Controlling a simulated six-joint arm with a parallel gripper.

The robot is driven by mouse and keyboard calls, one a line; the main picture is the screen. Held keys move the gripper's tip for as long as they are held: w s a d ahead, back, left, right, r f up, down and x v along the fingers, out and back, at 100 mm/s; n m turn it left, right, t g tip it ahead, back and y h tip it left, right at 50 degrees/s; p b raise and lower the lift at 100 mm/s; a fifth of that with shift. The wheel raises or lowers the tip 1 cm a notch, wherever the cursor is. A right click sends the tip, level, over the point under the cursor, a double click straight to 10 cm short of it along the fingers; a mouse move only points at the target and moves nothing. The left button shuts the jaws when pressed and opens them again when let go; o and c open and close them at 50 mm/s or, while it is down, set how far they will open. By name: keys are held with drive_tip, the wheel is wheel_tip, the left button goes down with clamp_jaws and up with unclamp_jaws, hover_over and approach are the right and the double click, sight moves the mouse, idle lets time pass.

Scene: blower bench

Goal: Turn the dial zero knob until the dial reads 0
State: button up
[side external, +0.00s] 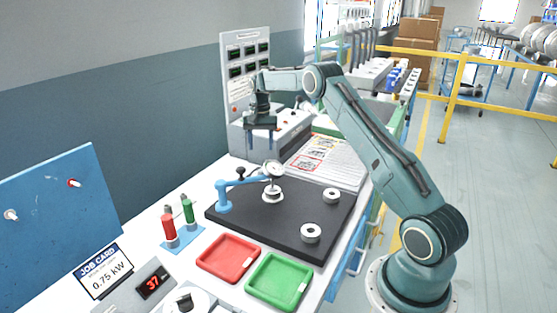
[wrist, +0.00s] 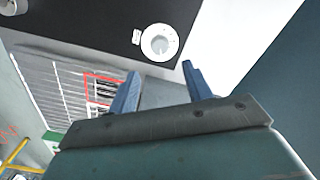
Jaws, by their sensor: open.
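The dial gauge (side external: 273,168) stands on the black plate (side external: 235,216), held by a blue stand (side external: 224,194) with a dark knob (side external: 240,173) on its arm. Its face is too small to read, and I cannot make out which part is its zero knob. A white ring-shaped part (side external: 271,194) sits beneath the dial. My gripper (side external: 261,143) is open and empty, pointing down beyond the dial near the grey machine box. In the wrist view my gripper (wrist: 160,68) has its two blue fingers apart, with a round white part (wrist: 160,43) beyond them on the black plate.
Two more rings (side external: 332,195) (side external: 311,233) lie on the plate. A red tray (side external: 228,258), a green tray (side external: 279,282) and red and green plug-like tools (side external: 169,229) stand in front. A display (side external: 152,286) seems to read 37. A meter panel (side external: 247,65) stands behind my gripper.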

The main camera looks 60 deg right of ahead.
drive_tip(key=shift+r, duration=1.95)
drive_tip(key=shift+r, duration=0.1)
drive_tip(key=s+a+r+n+t, duration=0.1)
drive_tip(key=s+a+r+n, duration=0.2)
drive_tip(key=s+a+r, duration=0.5)
drive_tip(key=s+a+r+n+t, duration=0.2)
drive_tip(key=s+a+r+n, duration=0.15)
drive_tip(key=a+r, duration=0.75)
drive_tip(key=s+a+f+n+t, duration=0.1)
drive_tip(key=s+a, duration=0.5)
drive_tip(key=s, duration=0.6)
drive_tip(key=s+a+f+n+t, duration=0.1)
drive_tip(key=s+a+f+n, duration=0.3)
drive_tip(key=s, duration=0.8)
drive_tip(key=shift+s+a+f+t, duration=0.15)
drive_tip(key=shift+s+a+t, duration=0.2)
drive_tip(key=shift+a, duration=0.9)
